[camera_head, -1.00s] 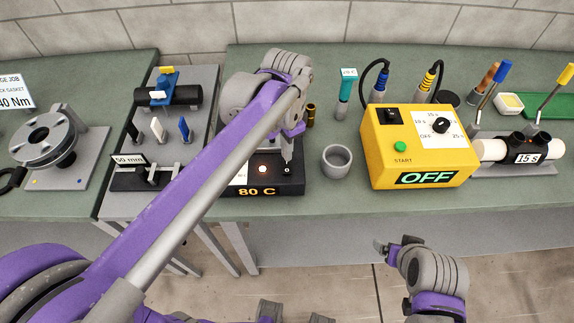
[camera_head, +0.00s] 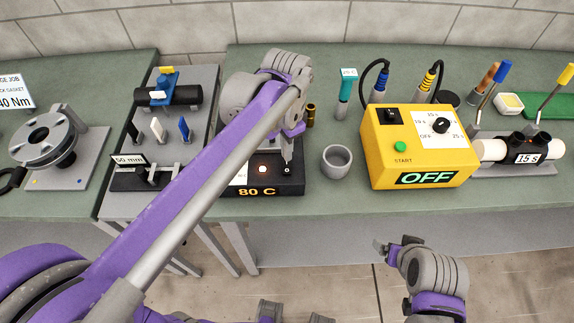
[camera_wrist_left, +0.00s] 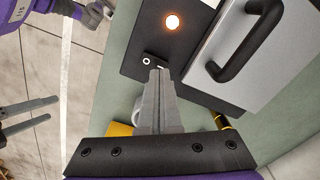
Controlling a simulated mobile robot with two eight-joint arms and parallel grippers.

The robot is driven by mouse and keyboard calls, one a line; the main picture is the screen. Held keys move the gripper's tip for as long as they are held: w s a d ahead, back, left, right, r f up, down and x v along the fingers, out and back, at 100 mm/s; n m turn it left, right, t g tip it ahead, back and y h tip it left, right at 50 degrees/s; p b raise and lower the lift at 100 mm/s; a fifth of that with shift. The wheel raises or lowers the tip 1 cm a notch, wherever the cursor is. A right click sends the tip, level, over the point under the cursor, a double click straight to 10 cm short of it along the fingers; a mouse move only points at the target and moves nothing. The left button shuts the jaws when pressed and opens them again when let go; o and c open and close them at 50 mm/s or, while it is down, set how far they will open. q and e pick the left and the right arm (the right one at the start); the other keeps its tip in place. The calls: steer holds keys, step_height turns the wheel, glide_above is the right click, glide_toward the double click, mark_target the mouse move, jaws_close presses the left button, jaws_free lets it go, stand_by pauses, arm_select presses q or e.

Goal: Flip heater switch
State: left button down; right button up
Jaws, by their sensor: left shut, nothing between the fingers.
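The heater is a dark box labelled "80 C" (camera_head: 257,191) on the green bench. A round lamp (camera_head: 262,169) glows orange-white on its top. The small heater switch (camera_head: 287,170) sits to the right of the lamp. My left gripper (camera_head: 287,158) points down right at the switch, shut and empty. In the left wrist view the shut fingertips (camera_wrist_left: 160,74) reach the small switch plate (camera_wrist_left: 154,62), and they partly hide it. I cannot tell whether they touch the switch. My right gripper (camera_head: 382,246) is in front of the bench, away from the heater; its jaws are too small to judge.
A grey cup (camera_head: 337,161) stands right of the heater. A yellow control box (camera_head: 417,148) reading "OFF" is further right. A grey plate with a black handle (camera_wrist_left: 250,50) lies beside the lamp. A fixture board (camera_head: 160,130) stands to the left.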

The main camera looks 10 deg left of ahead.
arm_select(q)
steer(key=shift+f+b, duration=0.6)
steer(key=shift+f, duration=0.55)
arm_select(e)
steer(key=shift+s+f, duration=0.25)
steer(key=shift+f, duration=0.6)
arm_select(q)
steer(key=shift+r, duration=0.1)
arm_select(e)
steer(key=shift+r, duration=0.1)
arm_select(q)
steer(key=shift+r+p, duration=1.95)
steer(key=shift+r, duration=1.5)
steer(key=shift+w, duration=0.1)
arm_select(e)
steer(key=r, duration=0.1)
steer(key=w+r, duration=0.1)
steer(key=r, duration=0.1)
steer(key=w+r, duration=0.1)
steer(key=r, duration=0.1)
steer(key=shift+w+r, duration=0.15)
arm_select(q)
steer(key=shift+f, duration=0.1)
arm_select(e)
steer(key=shift+s, duration=0.2)
